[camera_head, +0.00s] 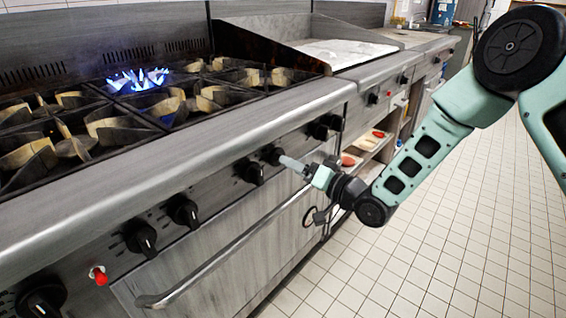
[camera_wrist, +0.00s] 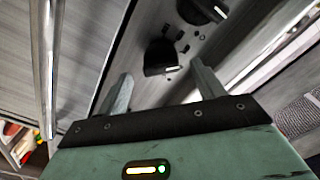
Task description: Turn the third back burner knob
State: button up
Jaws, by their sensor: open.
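A row of black burner knobs runs along the range's grey front panel. In the head view one knob (camera_head: 270,154) is at my gripper's fingertips, with another knob (camera_head: 249,171) just left of it. My gripper (camera_head: 285,161) reaches the panel from the right, and the far finger is hard to see there. In the wrist view the jaws (camera_wrist: 160,70) are apart, with one black knob (camera_wrist: 160,57) showing between the fingers. Whether they touch it I cannot tell. A second knob (camera_wrist: 203,10) lies beyond. No label shows which knob is the third back one.
A blue flame (camera_head: 137,79) burns on a back burner. More knobs (camera_head: 140,237) and a red button (camera_head: 98,275) lie left along the panel. The oven door handle (camera_head: 215,262) juts out below. The tiled floor (camera_head: 450,240) on the right is clear.

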jog(key=shift+x, duration=2.4)
jog(key=c, duration=0.9)
